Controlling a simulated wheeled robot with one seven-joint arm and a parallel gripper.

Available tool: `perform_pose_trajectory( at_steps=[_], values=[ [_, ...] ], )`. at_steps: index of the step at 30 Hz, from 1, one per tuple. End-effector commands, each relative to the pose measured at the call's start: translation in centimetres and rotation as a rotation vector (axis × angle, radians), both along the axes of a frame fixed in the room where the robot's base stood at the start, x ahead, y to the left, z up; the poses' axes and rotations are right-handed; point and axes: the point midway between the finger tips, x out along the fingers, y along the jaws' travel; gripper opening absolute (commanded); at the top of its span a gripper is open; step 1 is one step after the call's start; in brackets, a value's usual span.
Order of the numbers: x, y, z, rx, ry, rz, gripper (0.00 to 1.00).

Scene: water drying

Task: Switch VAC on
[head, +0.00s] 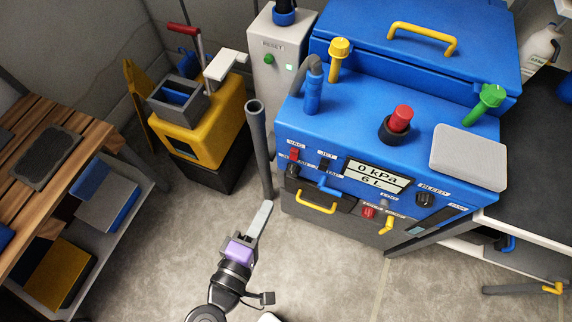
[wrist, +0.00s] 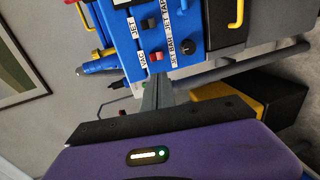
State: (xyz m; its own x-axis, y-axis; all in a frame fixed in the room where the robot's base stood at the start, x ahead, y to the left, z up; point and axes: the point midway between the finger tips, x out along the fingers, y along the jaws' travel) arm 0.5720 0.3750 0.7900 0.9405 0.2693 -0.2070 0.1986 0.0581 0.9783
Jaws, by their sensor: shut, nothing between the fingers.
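The VAC switch (head: 295,154) is a small red rocker at the left end of the blue machine's (head: 330,125) front panel. It also shows in the wrist view (wrist: 157,56), beside its white VAC label. The darker JET switch (head: 324,164) sits to its right in the head view. The display (head: 378,176) reads 0 kPa and 6 L. My gripper (head: 267,205) is shut and empty, in front of and below the panel in the head view. In the wrist view its fingertips (wrist: 153,82) point toward the VAC switch, apparently apart from it.
A grey upright pipe (head: 258,140) stands just left of the panel. A yellow mop bucket (head: 200,130) is further left, with a wooden table (head: 85,165) beyond it. A black knob (head: 292,170) and a yellow handle (head: 316,207) sit below the switches. Grey floor is clear around my arm.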

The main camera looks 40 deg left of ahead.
Motion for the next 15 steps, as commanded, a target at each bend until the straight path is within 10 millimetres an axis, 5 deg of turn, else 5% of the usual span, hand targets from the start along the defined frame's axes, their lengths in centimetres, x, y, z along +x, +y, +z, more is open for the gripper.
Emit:
perform_pose_trajectory(
  at_steps=[5,15],
  values=[
    [1.0,0.3,-0.2,-0.001,0.000,0.000,0.00],
    [6.8,2.0,-1.4,0.001,0.000,-0.001,0.00]
  ],
)
